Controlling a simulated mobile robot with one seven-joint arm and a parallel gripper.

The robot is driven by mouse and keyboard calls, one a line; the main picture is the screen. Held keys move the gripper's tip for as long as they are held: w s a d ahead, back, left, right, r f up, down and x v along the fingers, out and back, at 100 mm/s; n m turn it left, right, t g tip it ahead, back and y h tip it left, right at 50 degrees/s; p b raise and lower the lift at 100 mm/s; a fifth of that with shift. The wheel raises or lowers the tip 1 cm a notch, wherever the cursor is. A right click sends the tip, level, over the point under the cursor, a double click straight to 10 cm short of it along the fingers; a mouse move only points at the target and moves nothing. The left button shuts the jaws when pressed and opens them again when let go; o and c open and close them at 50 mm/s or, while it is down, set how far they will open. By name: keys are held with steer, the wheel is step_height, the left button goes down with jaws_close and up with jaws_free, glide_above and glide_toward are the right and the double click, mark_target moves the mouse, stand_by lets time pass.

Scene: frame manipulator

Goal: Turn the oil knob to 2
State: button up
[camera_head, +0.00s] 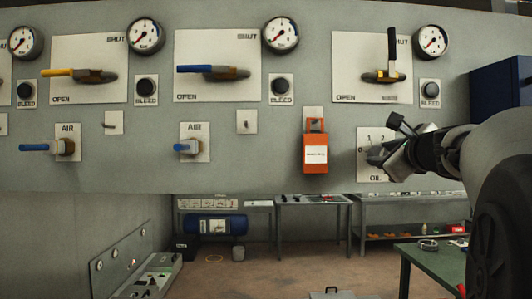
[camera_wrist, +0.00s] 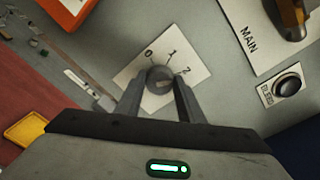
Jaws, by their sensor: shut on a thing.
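The oil plate (camera_head: 365,169) is a white square on the grey panel at the right, with "OIL" on its lower part. In the wrist view the plate (camera_wrist: 197,66) shows the marks 0, 1 and 2 in an arc above the round grey oil knob (camera_wrist: 160,76). My gripper (camera_head: 383,155) reaches in from the right and hides the knob in the head view. In the wrist view my gripper's fingers (camera_wrist: 160,88) are on either side of the knob, shut on it. I cannot tell which mark the knob points to.
An orange tagged box (camera_head: 315,167) hangs left of the oil plate. Above are the main valve's black handle (camera_head: 392,47) and a bleed button (camera_head: 431,89). A dark blue box (camera_head: 500,83) sticks out at the right.

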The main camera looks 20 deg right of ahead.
stand_by(0.3)
steer(key=o, duration=1.1)
steer(key=shift+c, duration=0.2)
